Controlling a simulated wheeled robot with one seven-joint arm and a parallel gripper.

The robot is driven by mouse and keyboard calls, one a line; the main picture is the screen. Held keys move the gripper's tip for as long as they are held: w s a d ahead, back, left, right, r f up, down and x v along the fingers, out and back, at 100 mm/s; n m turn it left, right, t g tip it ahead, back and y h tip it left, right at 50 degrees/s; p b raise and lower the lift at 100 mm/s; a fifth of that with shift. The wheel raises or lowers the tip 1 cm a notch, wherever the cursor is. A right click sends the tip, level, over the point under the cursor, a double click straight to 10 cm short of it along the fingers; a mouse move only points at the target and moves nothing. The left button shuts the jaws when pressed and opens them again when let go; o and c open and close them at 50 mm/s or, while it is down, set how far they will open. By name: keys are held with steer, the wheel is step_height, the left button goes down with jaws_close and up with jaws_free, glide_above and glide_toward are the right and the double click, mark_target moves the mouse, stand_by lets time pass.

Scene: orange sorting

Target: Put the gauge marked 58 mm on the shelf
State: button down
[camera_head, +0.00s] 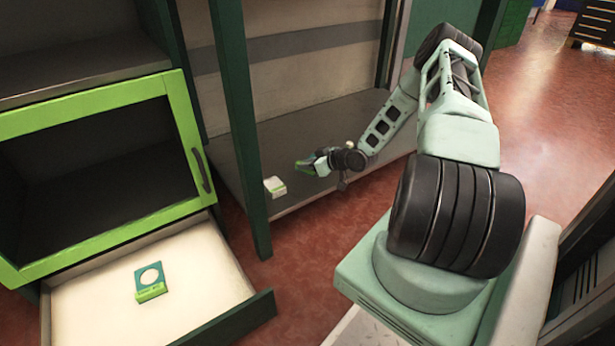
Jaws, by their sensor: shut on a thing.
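My gripper (316,160) is at the end of my outstretched arm, over the grey shelf (340,130) of the open cabinet. It is shut on a small green gauge (303,167), which is partly hidden by the fingers. The held gauge is low over the shelf; I cannot tell whether it touches the surface. Another gauge (151,281), a teal plate with a round hole and a bright green base, lies in the open drawer (90,310). No marking on either gauge is readable from here.
A small white block with some green (274,187) sits near the shelf's front edge, left of my gripper. A dark green post (237,120) stands left of that block. A green-framed door (110,180) is above the drawer. The shelf behind my gripper is clear.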

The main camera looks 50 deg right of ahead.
mark_target(308, 172)
step_height(308, 172, down, 3)
steer(key=shift+f+b, duration=0.15)
steer(key=shift+b, duration=0.7)
steer(key=c, duration=1.3)
jaws_free()
steer(key=shift+c, duration=0.2)
steer(key=shift+s+r+p, duration=0.15)
steer(key=shift+r+p, duration=0.15)
steer(key=p+v, duration=0.6)
steer(key=v, duration=0.5)
steer(key=shift+s+p, duration=0.3)
steer(key=shift+p, duration=0.05)
